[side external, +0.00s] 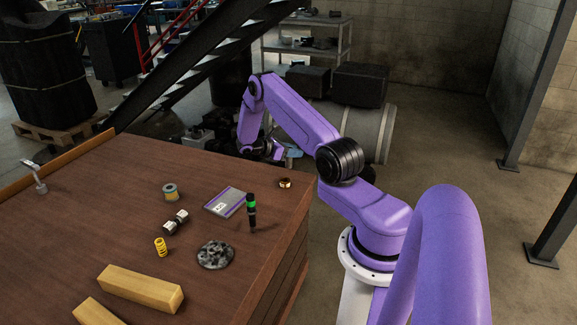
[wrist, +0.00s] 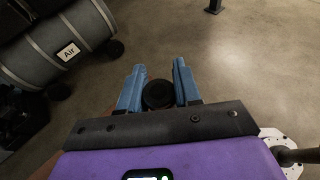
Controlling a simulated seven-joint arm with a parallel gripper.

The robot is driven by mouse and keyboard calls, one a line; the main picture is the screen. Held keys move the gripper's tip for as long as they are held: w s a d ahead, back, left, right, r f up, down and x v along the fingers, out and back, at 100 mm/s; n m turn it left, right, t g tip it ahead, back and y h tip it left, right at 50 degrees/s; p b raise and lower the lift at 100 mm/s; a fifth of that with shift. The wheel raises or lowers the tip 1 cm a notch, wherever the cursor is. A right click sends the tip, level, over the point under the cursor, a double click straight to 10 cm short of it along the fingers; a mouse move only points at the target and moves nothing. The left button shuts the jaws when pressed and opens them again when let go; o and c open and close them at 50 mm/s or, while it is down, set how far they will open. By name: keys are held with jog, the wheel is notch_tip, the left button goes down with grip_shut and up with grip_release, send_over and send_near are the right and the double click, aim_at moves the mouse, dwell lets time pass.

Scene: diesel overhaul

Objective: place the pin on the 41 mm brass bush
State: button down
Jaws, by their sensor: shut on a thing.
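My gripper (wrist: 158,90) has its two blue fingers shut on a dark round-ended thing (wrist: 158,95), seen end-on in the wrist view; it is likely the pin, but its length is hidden.
An air tank (wrist: 70,48) stands beyond.

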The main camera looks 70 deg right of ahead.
jog(key=shift+w+d+f, duration=0.55)
jog(key=shift+d+f, duration=0.15)
jog(key=shift+f, duration=0.3)
jog(key=shift+w+d+f, duration=0.55)
jog(key=shift+d+f, duration=0.1)
jog(key=shift+f, duration=0.3)
jog(key=shift+w+d+f, duration=0.55)
jog(key=shift+d+f, duration=0.15)
jog(key=shift+f, duration=0.3)
jog(key=shift+d+f, duration=0.15)
jog(key=shift+f, duration=1.45)
jog(key=shift+f, duration=0.15)
jog(key=c, duration=0.8)
grip_release()
